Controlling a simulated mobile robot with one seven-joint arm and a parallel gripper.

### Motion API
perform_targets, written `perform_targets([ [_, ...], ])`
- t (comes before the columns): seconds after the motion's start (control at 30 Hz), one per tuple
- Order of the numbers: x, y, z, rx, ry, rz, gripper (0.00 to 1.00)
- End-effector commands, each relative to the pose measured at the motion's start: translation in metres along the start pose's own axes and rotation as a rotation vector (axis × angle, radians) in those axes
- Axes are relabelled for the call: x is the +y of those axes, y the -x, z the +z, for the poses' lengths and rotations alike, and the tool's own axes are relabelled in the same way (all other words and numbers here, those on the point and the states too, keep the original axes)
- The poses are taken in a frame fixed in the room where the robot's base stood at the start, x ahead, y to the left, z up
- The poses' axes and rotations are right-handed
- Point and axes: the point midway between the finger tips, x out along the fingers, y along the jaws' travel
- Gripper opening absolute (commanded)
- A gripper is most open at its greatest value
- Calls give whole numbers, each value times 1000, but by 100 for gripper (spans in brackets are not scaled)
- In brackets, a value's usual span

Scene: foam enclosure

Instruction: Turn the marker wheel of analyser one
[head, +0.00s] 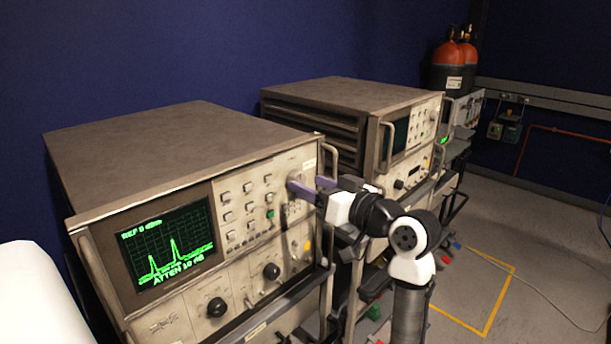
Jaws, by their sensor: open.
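The nearer analyser (140,160) is a beige and brown cabinet with a lit green screen (170,245) showing two peaks and "ATTEN 10 dB". I cannot read which unit is number one. A grey round knob (293,177), which looks like the marker wheel, is at the upper right of its front panel. My gripper (301,188) is open, its purple-grey fingers pointing left at this knob and partly covering it. The fingertips are at or very near the knob; I cannot tell whether they touch it or straddle it.
A second analyser (345,95) stands behind to the right, beside my arm. Front handles (328,160) stick out close to my wrist. Orange-topped cylinders (450,65) stand at the back. The grey floor with a yellow line (500,300) is mostly open at right.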

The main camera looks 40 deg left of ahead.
Motion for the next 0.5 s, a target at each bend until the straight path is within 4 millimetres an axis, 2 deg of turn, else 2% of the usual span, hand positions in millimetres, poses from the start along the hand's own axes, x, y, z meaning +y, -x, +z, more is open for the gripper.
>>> perform_targets([
  [0.1,0,-15,-2,0,-1,-1,57],
  [0.2,0,-22,-1,0,0,0,57],
  [0.5,0,-25,0,1,1,0,57],
])
